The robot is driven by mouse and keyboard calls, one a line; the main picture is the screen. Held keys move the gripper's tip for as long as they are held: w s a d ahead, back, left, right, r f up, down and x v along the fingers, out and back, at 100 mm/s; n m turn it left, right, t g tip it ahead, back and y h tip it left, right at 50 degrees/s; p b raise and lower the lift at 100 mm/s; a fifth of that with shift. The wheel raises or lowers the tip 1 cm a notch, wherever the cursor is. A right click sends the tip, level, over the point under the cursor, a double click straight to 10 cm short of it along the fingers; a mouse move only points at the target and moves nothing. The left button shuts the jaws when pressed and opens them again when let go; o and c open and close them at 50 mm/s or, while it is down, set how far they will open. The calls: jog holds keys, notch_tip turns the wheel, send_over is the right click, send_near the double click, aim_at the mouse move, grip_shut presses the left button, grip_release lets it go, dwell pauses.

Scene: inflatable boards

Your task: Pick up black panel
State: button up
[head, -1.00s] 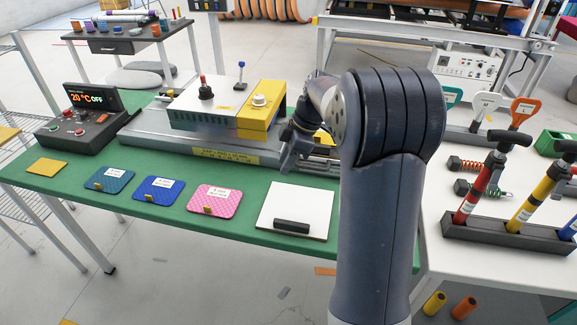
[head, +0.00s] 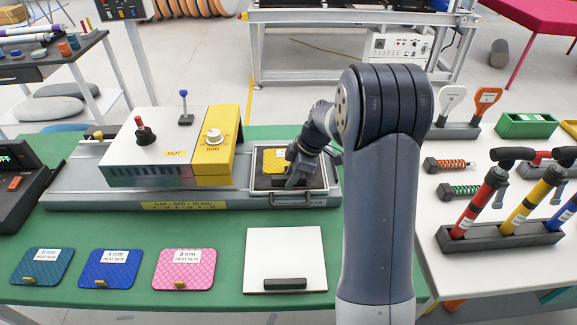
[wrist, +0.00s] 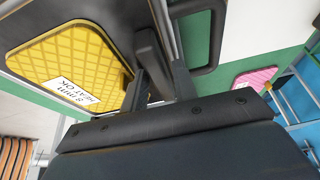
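A black panel (head: 262,181) lies flat in the silver frame at the right end of the heater, with a yellow quilted pad (head: 274,161) on it. In the wrist view the pad (wrist: 68,62) carries a white label reading "8 mm HEAT OK". My gripper (head: 291,180) is low over the panel's right part. In the wrist view my gripper (wrist: 158,75) has its two fingers apart, with a dark upright block (wrist: 150,52) at their tips. I cannot tell whether they touch it.
A white board (head: 284,250) with a black handle lies in front. Teal (head: 42,266), blue (head: 111,268) and pink (head: 185,268) pads lie to its left. The white and yellow heater (head: 180,145) stands left of my gripper. The right table holds tools (head: 500,233).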

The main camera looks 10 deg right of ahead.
dwell(0.5)
grip_shut()
